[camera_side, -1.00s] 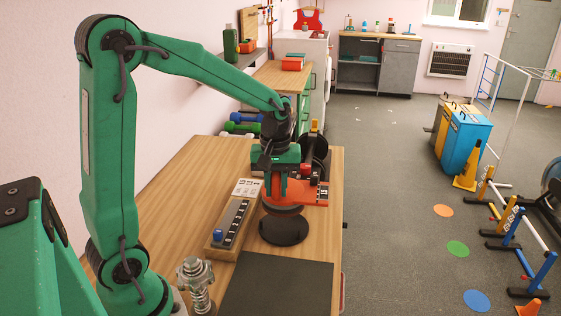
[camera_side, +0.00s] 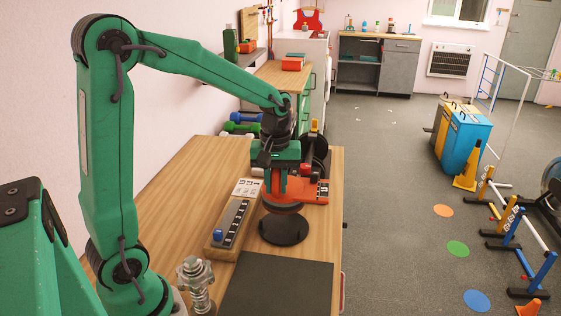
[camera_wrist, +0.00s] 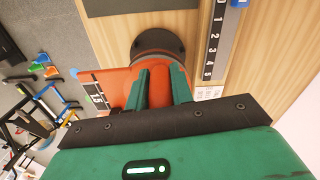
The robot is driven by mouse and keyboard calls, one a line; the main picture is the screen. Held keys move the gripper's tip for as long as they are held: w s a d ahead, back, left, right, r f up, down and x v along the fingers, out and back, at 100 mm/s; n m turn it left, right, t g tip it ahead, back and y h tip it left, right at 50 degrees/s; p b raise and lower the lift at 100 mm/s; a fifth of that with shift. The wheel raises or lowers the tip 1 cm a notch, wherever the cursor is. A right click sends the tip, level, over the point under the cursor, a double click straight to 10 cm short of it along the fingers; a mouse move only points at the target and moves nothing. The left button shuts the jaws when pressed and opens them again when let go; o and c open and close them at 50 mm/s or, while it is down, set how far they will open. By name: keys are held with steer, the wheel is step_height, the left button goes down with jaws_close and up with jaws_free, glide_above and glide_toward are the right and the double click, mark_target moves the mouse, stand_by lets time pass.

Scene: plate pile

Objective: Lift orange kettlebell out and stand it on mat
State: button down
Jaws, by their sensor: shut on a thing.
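My gripper (camera_side: 282,182) points down over the table and is shut on the orange kettlebell (camera_side: 283,201). The kettlebell's lower part is round and dark underneath. In the wrist view the orange body (camera_wrist: 165,72) shows around and beyond my two green fingers (camera_wrist: 162,92), which hide part of it. It hangs above a black disc (camera_side: 284,231) on the table, with a small gap between them in the side view. The dark mat (camera_side: 277,288) lies flat and bare at the near edge of the table; its edge also shows in the wrist view (camera_wrist: 125,6).
A wooden strip with a black numbered scale (camera_side: 232,222) and a blue knob lies left of the disc. An orange piece with a dark label (camera_side: 312,192) is close to the kettlebell's right. Black equipment (camera_side: 316,150) stands behind. A metal spring-like post (camera_side: 196,283) stands left of the mat.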

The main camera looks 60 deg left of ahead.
steer(key=shift+w+d+r, duration=0.1)
steer(key=s+d+f+n, duration=0.1)
steer(key=d+n, duration=0.5)
steer(key=n, duration=1.2)
steer(key=s+d+f+n, duration=0.1)
steer(key=d+n, duration=0.5)
steer(key=n, duration=1.1)
steer(key=shift+d+f+n, duration=0.4)
steer(key=shift+f, duration=0.3)
steer(key=shift+m, duration=0.3)
steer(key=shift+f, duration=0.15)
steer(key=shift+f, duration=2.15)
